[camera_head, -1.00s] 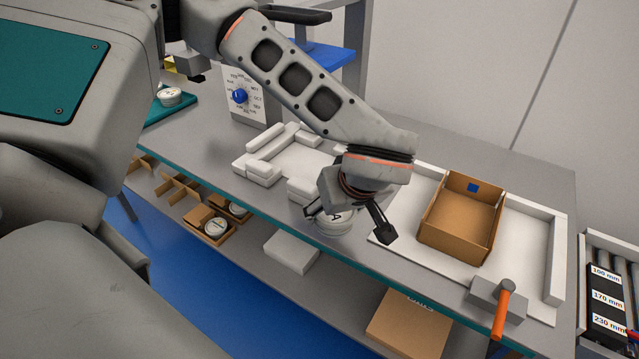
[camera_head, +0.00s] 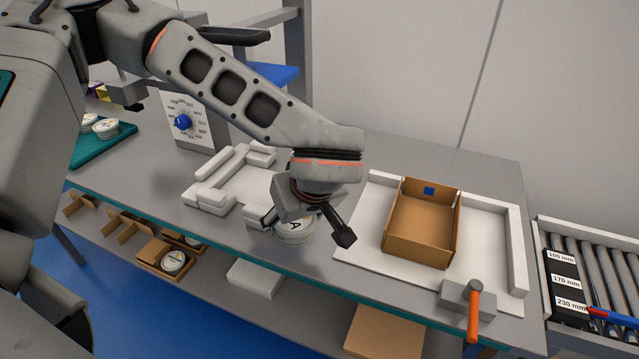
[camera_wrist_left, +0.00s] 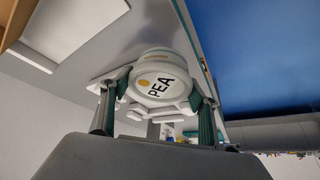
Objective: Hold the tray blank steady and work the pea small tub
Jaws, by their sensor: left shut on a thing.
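The pea small tub (camera_head: 295,232) is white and round, near the front edge of the bench, partly hidden by my left gripper (camera_head: 304,228). In the left wrist view the tub (camera_wrist_left: 158,84) shows its PEA lid between the two fingers of my left gripper (camera_wrist_left: 156,98). The gripper is shut on the tub. I cannot tell whether the tub touches the bench. A brown open cardboard tray, which I take for the tray blank (camera_head: 413,248), stands to the right in a white corner fixture. My right gripper is not in view.
A white block nest (camera_head: 215,196) lies left of the gripper. A toggle clamp with an orange handle (camera_head: 474,310) sits at the fixture's front edge. A teal tray (camera_head: 85,151) with white tubs is at far left. A roller conveyor (camera_head: 600,270) is at right.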

